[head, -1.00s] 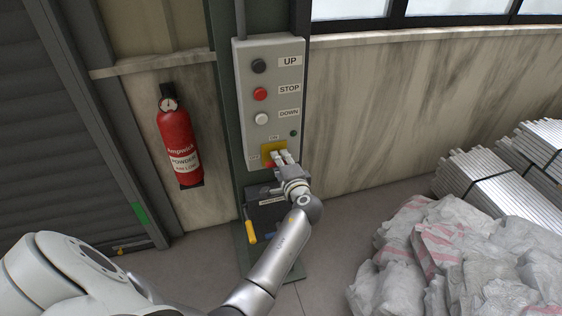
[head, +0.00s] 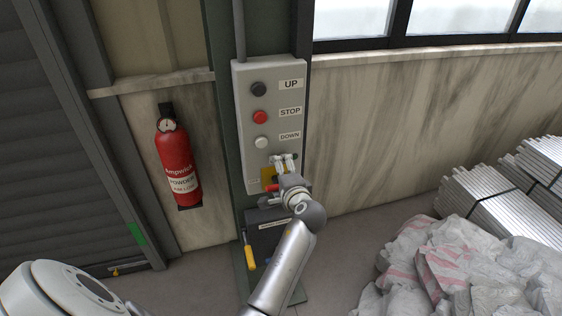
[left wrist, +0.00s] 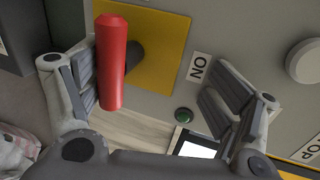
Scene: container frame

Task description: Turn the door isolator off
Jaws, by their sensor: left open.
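The isolator is a red handle (left wrist: 112,62) on a dark shaft in front of a yellow plate (left wrist: 165,40). In the head view the yellow plate (head: 267,174) sits low on the grey control box (head: 243,110), with the red handle (head: 271,187) partly hidden by my gripper. My left gripper (head: 285,160) is at the plate's upper right, below the DOWN label. In the left wrist view my left gripper (left wrist: 150,90) is open, with the handle between its fingers, close beside the left one. I cannot tell whether they touch. An ON label (left wrist: 199,68) is beside the plate.
UP, STOP and DOWN buttons (head: 260,117) are above the isolator. A fire extinguisher (head: 177,165) hangs left of the box. Sacks (head: 450,260) and metal bars (head: 490,205) lie at the right.

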